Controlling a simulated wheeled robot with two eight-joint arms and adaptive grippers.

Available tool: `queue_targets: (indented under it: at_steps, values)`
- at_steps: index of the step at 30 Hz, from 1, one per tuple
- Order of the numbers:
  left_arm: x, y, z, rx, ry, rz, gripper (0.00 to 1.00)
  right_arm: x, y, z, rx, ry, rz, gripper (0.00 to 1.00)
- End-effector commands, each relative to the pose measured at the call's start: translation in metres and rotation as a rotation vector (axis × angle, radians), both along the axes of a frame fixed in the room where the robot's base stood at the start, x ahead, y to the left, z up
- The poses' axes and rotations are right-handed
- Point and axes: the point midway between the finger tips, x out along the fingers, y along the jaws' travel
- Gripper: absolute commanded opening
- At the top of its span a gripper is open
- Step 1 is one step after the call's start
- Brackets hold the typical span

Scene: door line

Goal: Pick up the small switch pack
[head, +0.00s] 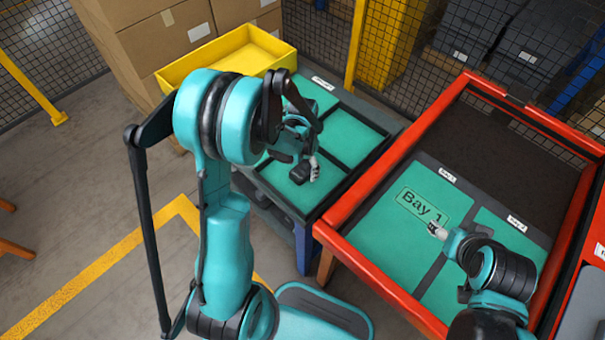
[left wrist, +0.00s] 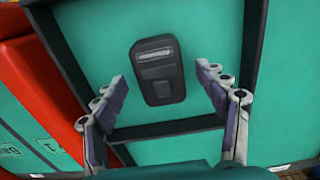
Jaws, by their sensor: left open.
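The small switch pack is a dark, rounded block with a light label strip. In the left wrist view the switch pack (left wrist: 157,78) lies on a teal panel inside a dark-framed compartment, between my spread fingers but apart from them. In the head view the switch pack (head: 299,173) shows just below my left gripper (head: 303,158), partly hidden by it. My left gripper is open and empty, pointing down over the pack. My right gripper (head: 437,231) is above the Bay 1 panel (head: 410,204); its finger gap is too small to make out.
A red-framed tray (head: 375,268) with teal bays stands to the right. A yellow bin (head: 228,53) stands behind the dark-framed table, near cardboard boxes (head: 160,38). Raised dark dividers edge the pack's compartment. Yellow posts and mesh fence stand behind.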

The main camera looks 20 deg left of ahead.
Motion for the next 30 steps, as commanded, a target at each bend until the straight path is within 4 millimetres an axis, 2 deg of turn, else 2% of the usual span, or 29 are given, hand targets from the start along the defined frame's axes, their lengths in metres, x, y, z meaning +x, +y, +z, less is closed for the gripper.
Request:
queue_targets:
  at_steps: [1,3,10,11,15,17,26,30]
  values:
    - [0.001,0.000,-0.012,0.000,0.000,0.000,0.72,0.000,0.000,-0.007,0.000,0.000,0.000,0.61]
    - [0.000,0.000,-0.020,0.000,0.000,0.000,0.72,0.000,0.000,-0.010,0.000,0.000,0.000,0.61]
    - [0.000,0.000,-0.022,0.000,0.000,0.000,0.72,0.000,0.000,-0.009,0.000,0.000,0.000,0.61]
    - [0.000,0.000,-0.022,0.000,0.000,0.000,0.70,0.000,0.000,-0.009,0.000,0.000,0.000,0.61]
    - [0.000,0.000,-0.022,0.000,0.000,0.000,0.33,0.000,0.000,-0.009,0.000,0.000,0.000,0.61]
    - [0.000,0.000,-0.022,0.000,0.000,0.000,0.18,0.000,0.000,-0.009,0.000,0.000,0.000,0.61]
    - [0.000,0.000,-0.021,0.000,-0.001,0.000,0.17,0.000,0.000,-0.009,0.000,0.000,0.000,0.61]
    - [0.000,0.000,-0.013,0.000,-0.001,0.000,0.17,0.000,0.000,-0.005,0.000,0.000,0.000,0.61]
